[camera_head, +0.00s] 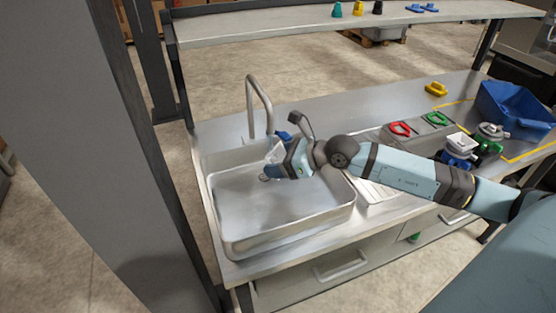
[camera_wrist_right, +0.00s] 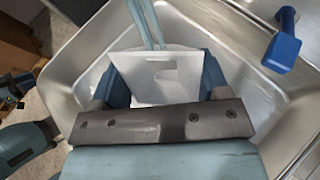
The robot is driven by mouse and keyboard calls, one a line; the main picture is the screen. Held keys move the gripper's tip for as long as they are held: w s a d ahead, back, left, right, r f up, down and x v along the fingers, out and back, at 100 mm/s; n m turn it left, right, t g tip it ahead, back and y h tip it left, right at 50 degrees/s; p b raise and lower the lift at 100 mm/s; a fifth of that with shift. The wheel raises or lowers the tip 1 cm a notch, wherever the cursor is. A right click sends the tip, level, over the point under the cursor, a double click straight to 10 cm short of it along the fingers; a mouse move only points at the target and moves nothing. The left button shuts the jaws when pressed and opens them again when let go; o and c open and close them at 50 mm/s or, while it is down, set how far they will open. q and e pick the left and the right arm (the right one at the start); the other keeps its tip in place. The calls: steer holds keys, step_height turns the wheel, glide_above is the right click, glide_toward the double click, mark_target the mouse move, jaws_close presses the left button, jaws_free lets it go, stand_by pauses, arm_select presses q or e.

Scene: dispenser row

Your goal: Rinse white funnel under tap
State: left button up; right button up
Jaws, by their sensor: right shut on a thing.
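My right gripper (camera_head: 272,168) is shut on the white funnel (camera_head: 275,153) and holds it over the sink (camera_head: 345,215), below the tap (camera_head: 264,98). The white funnel (camera_wrist_right: 160,68) also shows in the right wrist view, between the two blue fingers. A pale blue streak (camera_wrist_right: 145,22), which looks like water, comes down to the funnel's upper edge in that view. The blue tap handle (camera_head: 284,135) is just behind the gripper, apart from it; it also shows in the right wrist view (camera_wrist_right: 283,42).
Right of the sink, a tray holds a red funnel (camera_head: 400,128) and a green one (camera_head: 437,118). A shelf (camera_head: 290,23) spans the back. A grey post (camera_head: 75,150) stands at left.

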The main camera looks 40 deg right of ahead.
stand_by(0.3)
steer(key=s+a+r+p, duration=0.1)
steer(key=s+a+p, duration=0.1)
steer(key=s+p, duration=0.3)
steer(key=s, duration=0.3)
steer(key=shift+s+r, duration=0.25)
steer(key=shift+s, duration=0.15)
